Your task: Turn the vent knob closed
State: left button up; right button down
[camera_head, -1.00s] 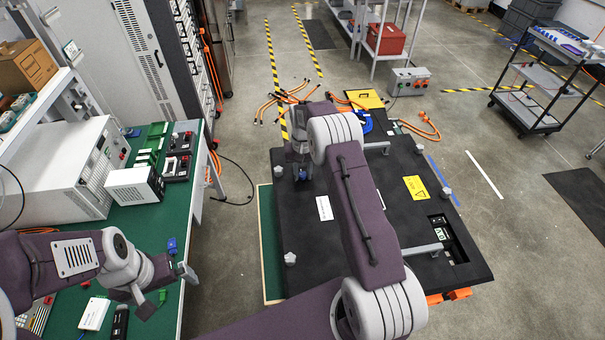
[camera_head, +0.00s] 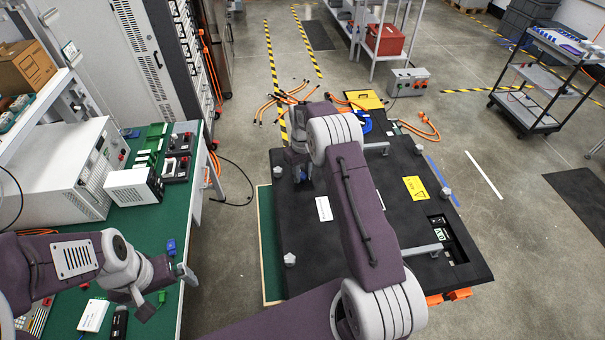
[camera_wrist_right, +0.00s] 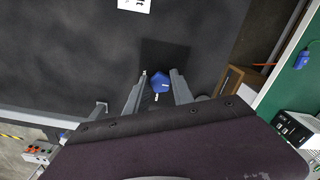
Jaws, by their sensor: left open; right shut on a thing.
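The vent knob, small and blue, sits on the top of the large black case (camera_head: 385,250) near its left edge. In the right wrist view the knob (camera_wrist_right: 159,85) is between the two grey fingers of my right gripper (camera_wrist_right: 158,90), with a small white mark beside it. The gripper is shut on the knob. In the head view my right gripper (camera_head: 301,174) reaches down at the case and mostly hides the knob. My left gripper (camera_head: 165,291) is open and empty over the front of the green bench at the left.
The green bench (camera_head: 190,215) holds a white cabinet (camera_head: 65,170), a smaller white unit and loose connectors. The case top carries handles, a yellow label (camera_head: 416,189) and a white label (camera_head: 324,208). Orange cables lie behind it. Clear floor lies to the right.

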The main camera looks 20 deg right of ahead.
aim_at(302, 175)
jog(key=shift+w+r, duration=0.2)
jog(key=shift+w, duration=0.05)
jog(key=c, duration=1.1)
grip_release()
jog(key=shift+s+f, duration=0.1)
notch_tip(302, 175, up, 9)
jog(key=shift+r+b, duration=0.1)
jog(key=shift+b, duration=0.8)
